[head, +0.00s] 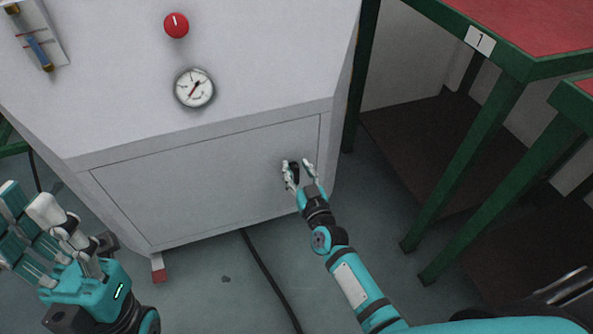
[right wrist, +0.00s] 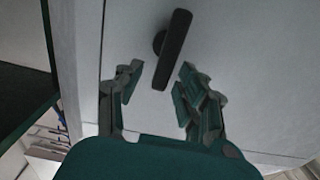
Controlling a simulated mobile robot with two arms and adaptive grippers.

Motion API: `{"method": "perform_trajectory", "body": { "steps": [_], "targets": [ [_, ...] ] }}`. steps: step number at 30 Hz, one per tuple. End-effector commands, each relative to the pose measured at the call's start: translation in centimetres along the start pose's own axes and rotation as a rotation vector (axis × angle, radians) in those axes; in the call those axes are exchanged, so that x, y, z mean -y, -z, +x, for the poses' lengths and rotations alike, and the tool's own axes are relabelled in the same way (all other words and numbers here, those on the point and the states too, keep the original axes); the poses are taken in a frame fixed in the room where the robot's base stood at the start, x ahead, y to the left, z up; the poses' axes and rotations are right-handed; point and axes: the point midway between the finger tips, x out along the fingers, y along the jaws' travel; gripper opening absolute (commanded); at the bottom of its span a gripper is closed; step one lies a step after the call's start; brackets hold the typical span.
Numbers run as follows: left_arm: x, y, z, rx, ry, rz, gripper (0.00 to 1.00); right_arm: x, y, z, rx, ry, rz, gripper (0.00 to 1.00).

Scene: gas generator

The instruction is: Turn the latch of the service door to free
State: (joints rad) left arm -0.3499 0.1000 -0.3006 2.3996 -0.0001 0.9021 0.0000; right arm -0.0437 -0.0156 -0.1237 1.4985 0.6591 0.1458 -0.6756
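The service door (head: 210,185) is the flat outlined panel low on the pale cabinet front. Its latch is a dark elongated handle (right wrist: 172,48), a little tilted in the right wrist view, near the door's right edge. My right gripper (head: 299,166) is at the latch, which it partly hides in the head view. In the right wrist view the right gripper (right wrist: 161,75) is open, with one finger on each side of the handle's near end. Gaps show, so it does not grip it. My left gripper (head: 27,204) is open and empty at the lower left, away from the door.
A red knob (head: 176,25) and a round gauge (head: 194,88) are on the cabinet above the door. Green-framed tables with red tops (head: 545,25) stand close on the right. A black cable (head: 262,268) lies on the floor below the door.

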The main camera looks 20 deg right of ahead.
Motion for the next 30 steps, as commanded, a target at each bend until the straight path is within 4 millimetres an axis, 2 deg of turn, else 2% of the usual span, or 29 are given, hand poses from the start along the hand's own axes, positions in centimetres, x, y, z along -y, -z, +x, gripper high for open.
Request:
{"method": "perform_trajectory", "body": {
  "steps": [3,11,20,30],
  "targets": [
    [0.00,-0.06,-0.25,0.001,0.000,0.000,0.30,0.01,-0.01,0.66,-0.001,0.000,0.001,0.38],
    [-0.01,-0.08,-0.23,0.002,0.000,0.000,0.30,0.00,0.03,0.76,0.000,0.000,0.001,0.38],
    [-0.01,-0.10,-0.24,0.003,0.000,0.000,0.30,-0.01,0.02,0.73,0.000,0.000,0.001,0.02],
    [0.00,-0.10,-0.24,0.003,0.000,0.000,0.30,-0.03,0.02,0.72,0.000,0.000,0.000,0.00]
  ]
}}
